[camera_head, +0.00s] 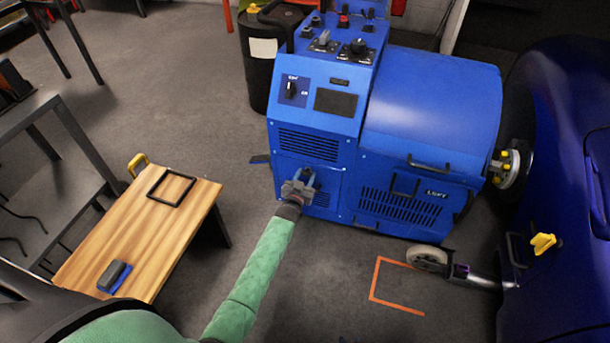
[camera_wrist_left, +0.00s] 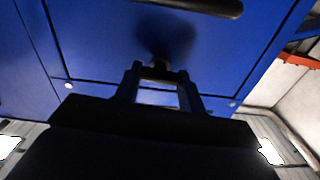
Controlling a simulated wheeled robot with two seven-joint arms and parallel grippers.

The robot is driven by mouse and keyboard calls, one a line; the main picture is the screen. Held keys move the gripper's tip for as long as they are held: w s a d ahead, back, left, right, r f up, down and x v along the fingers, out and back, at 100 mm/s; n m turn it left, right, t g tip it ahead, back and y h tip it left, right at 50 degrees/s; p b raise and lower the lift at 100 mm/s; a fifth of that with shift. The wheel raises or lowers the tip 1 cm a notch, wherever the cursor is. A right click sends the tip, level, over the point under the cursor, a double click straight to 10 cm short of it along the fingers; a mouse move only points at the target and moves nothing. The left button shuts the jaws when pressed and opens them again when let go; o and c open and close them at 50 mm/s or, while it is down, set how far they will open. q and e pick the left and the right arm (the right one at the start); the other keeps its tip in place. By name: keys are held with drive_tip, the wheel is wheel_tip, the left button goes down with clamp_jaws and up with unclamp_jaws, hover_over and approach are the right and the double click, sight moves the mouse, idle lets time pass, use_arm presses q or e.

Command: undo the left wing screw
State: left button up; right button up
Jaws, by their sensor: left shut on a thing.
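The blue dynamometer machine (camera_head: 425,110) stands in the middle of the head view. My left gripper (camera_head: 302,182) is at its lower front panel, by the vent slots. In the left wrist view, my left gripper (camera_wrist_left: 160,88) has its two fingers pointing at the blue panel. It is shut on a small dark knob (camera_wrist_left: 160,66), which looks like the left wing screw and is mostly hidden between the fingertips. In the head view the gripper hides the screw. How far it is turned cannot be seen. My right gripper is not in view.
A wooden-topped bench (camera_head: 150,235) stands left, with a black frame (camera_head: 171,187) and a dark block (camera_head: 114,276) on it. A dark blue car (camera_head: 570,180) stands right. A black handle (camera_wrist_left: 200,6) crosses the panel in the wrist view.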

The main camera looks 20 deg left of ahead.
use_arm(q)
drive_tip(key=shift+a+f+n, duration=0.1)
drive_tip(key=shift+f+n, duration=0.05)
drive_tip(key=shift+n, duration=0.45)
drive_tip(key=o, duration=1)
drive_tip(key=shift+s+a+p, duration=0.1)
drive_tip(key=shift+s+p, duration=0.25)
drive_tip(key=shift+s, duration=3.55)
